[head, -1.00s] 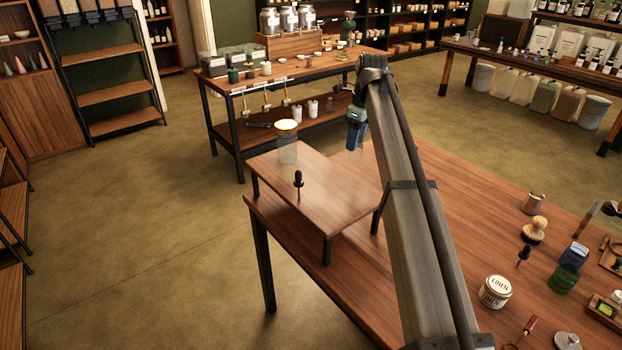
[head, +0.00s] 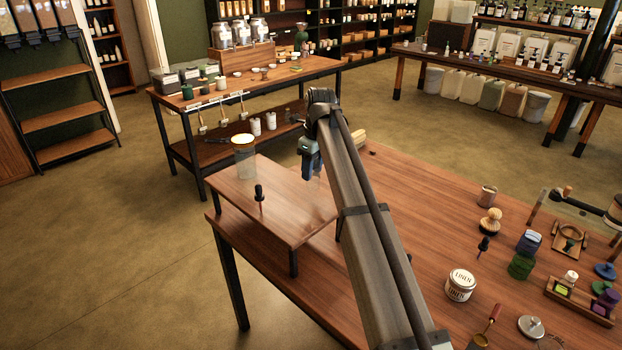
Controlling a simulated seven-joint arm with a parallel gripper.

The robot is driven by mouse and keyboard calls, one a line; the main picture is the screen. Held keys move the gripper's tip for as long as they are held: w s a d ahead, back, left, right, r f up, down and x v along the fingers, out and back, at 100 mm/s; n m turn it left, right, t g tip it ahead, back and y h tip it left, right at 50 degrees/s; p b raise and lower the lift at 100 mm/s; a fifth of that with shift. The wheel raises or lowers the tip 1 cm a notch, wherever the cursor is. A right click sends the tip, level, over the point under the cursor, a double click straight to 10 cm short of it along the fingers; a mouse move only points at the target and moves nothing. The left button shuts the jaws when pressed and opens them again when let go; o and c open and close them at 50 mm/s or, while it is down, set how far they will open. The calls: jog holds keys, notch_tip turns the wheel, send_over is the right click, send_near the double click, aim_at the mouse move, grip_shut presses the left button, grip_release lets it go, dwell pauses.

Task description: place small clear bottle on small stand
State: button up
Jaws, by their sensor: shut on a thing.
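The small stand (head: 235,190) is a low wooden platform with dark legs at the left end of the wooden table. A clear jar with a pale lid (head: 244,162) stands at its far left corner, and a black-topped dropper (head: 259,194) stands near its middle. My gripper (head: 311,172) points down above the far right part of the stand. It is shut on a faint see-through thing, the small clear bottle (head: 316,190). The bottle's outline is hard to make out, and I cannot tell whether its base touches the stand. My arm hides part of the stand's right side.
To the right on the table are a LINEN jar (head: 460,285), a brush (head: 490,221), a metal tin (head: 487,197), a green jar (head: 521,265) and a wooden tray (head: 580,300). The stand's front and right surface is mostly bare.

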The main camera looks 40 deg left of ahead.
jog(key=shift+f, duration=1.75)
jog(key=shift+f, duration=0.15)
jog(key=o, duration=1.1)
jog(key=r, duration=0.4)
jog(key=d+r, duration=0.1)
jog(key=r, duration=0.7)
jog(key=shift+w+d+r, duration=0.1)
jog(key=shift+d, duration=0.1)
